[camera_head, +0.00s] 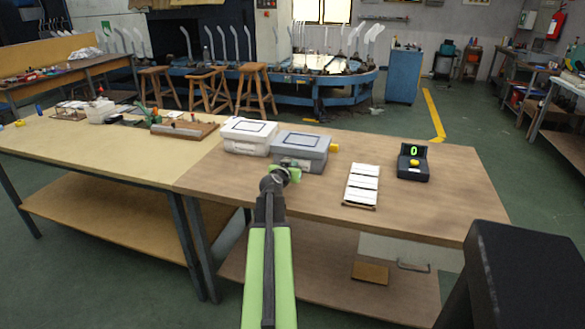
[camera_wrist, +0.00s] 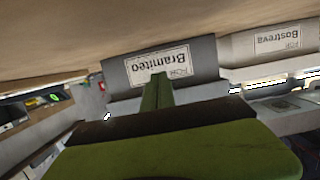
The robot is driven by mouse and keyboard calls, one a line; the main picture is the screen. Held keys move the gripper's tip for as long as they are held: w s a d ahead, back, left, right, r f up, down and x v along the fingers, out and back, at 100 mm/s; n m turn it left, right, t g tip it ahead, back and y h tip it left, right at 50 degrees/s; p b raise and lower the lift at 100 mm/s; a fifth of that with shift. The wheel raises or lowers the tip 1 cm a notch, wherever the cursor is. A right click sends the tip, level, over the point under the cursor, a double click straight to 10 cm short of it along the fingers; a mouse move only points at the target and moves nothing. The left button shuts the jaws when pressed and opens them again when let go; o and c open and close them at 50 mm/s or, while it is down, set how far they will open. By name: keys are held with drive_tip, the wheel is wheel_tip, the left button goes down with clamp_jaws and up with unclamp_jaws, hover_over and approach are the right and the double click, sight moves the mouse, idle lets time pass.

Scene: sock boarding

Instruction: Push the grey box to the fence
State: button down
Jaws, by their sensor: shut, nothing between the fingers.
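The grey box (camera_head: 313,144) stands on the right-hand table, just right of the white box (camera_head: 240,145). In the wrist view the scene is upside down, and the grey box (camera_wrist: 206,60) shows a label reading "Bramiteo". My gripper (camera_head: 290,168) is at the near side of the grey box, covering part of its front. In the wrist view my green gripper (camera_wrist: 157,88) is shut and empty, its tip overlapping the label. I cannot tell whether it touches the box. I cannot make out for certain which thing is the fence.
A white-striped card (camera_head: 362,184) and a dark device with a green "0" (camera_head: 413,163) lie right of the grey box. A yellow piece (camera_head: 334,148) shows at its right end. A board with a metal bar (camera_head: 178,132) lies further left. The front right tabletop (camera_head: 430,215) is clear.

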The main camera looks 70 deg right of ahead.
drive_tip(key=shift+d+r+x, duration=0.1)
drive_tip(key=shift+r+x, duration=0.2)
drive_tip(key=shift+x, duration=1.05)
drive_tip(key=shift+d+r+x, duration=0.1)
drive_tip(key=shift+r+x, duration=0.25)
drive_tip(key=shift+x, duration=0.95)
drive_tip(key=shift+d+r+x, duration=0.1)
drive_tip(key=shift+r+x, duration=0.2)
drive_tip(key=shift+x, duration=1.05)
drive_tip(key=shift+f+v, duration=0.25)
drive_tip(key=shift+v, duration=0.8)
drive_tip(key=shift+f+v, duration=0.25)
drive_tip(key=shift+v, duration=0.8)
drive_tip(key=shift+f+v, duration=0.25)
drive_tip(key=shift+v, duration=0.8)
drive_tip(key=shift+a, duration=0.1)
